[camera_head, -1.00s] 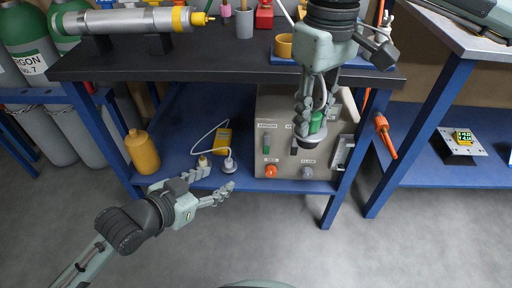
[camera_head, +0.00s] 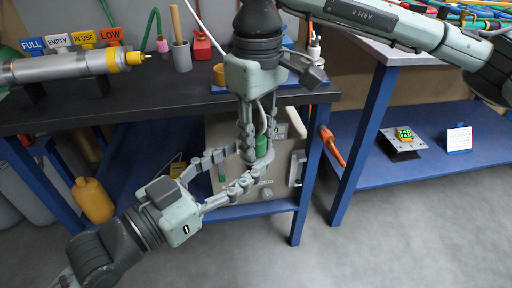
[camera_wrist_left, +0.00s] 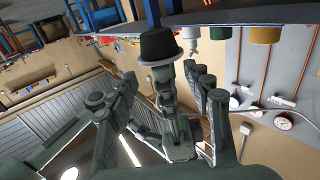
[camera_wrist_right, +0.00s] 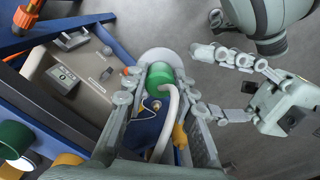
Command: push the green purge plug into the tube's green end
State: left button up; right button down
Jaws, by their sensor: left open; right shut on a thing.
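The green purge plug (camera_head: 262,146) is between the fingers of my right gripper (camera_head: 256,142), which is shut on it below the bench-top edge. The right wrist view shows its green body (camera_wrist_right: 160,75) with a pale hose across it.
The dark bench top (camera_head: 150,105) lies behind my grippers. A beige control box (camera_head: 225,130) stands on the blue shelf behind them. An orange-handled tool (camera_head: 332,146) hangs by the right bench leg. A yellow bottle (camera_head: 92,200) stands at left. The floor in front is clear.

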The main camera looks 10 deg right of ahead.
aim_at(262, 147)
pick_arm(q)
jog(key=x, duration=0.5)
jog(key=shift+w+d, duration=0.25)
jog(key=shift+d, duration=0.05)
grip_shut()
jog(key=shift+s, duration=0.1)
pick_arm(e)
jog(key=c, duration=1.2)
grip_release()
jog(key=shift+o, duration=0.2)
jog(key=shift+r, duration=0.1)
